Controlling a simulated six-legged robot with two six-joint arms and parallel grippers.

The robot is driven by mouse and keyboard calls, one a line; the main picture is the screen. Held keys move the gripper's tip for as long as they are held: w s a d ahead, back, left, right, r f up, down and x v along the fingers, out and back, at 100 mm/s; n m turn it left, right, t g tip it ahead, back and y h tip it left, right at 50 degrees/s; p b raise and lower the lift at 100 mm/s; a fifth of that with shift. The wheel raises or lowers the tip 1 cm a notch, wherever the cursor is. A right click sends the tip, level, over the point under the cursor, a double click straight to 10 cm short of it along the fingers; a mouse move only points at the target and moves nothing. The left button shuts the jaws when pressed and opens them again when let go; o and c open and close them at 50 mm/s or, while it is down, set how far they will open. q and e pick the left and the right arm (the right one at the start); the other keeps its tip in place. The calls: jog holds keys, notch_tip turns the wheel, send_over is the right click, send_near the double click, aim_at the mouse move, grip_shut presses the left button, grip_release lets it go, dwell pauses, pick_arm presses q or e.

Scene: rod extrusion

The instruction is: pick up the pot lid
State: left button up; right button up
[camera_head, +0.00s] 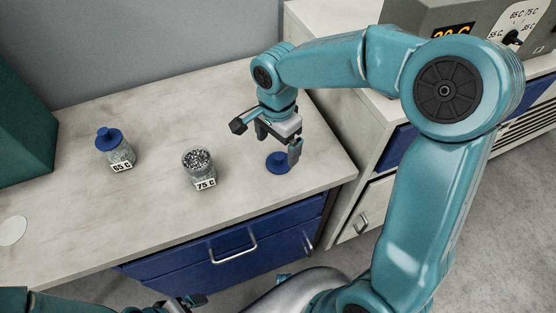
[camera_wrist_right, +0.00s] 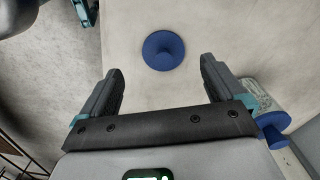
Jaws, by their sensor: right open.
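The pot lid, a round blue disc with a raised knob (camera_head: 278,164), lies flat near the right end of the worktop. In the right wrist view the blue lid (camera_wrist_right: 163,50) shows from above, a little beyond the fingertips and between their lines. My right gripper (camera_head: 279,142) is open and empty, just above the lid and not visibly touching it. Its two spread fingers also show in the wrist view (camera_wrist_right: 161,68). My left gripper (camera_head: 188,301) is only partly in view at the bottom edge, and its jaw state is unclear.
An open glass jar of dark grains marked 75 C (camera_head: 200,170) stands left of the lid. A jar marked 65 C (camera_head: 120,155) with a blue lid stands further left. A green block (camera_head: 25,130) is at far left. The worktop (camera_head: 150,200) is otherwise mostly clear.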

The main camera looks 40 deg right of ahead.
aim_at(277, 158)
jog(key=f, duration=0.6)
jog(key=shift+w+f, duration=0.2)
jog(key=shift+f, duration=0.05)
jog(key=shift+s, duration=0.1)
jog(key=c, duration=1.1)
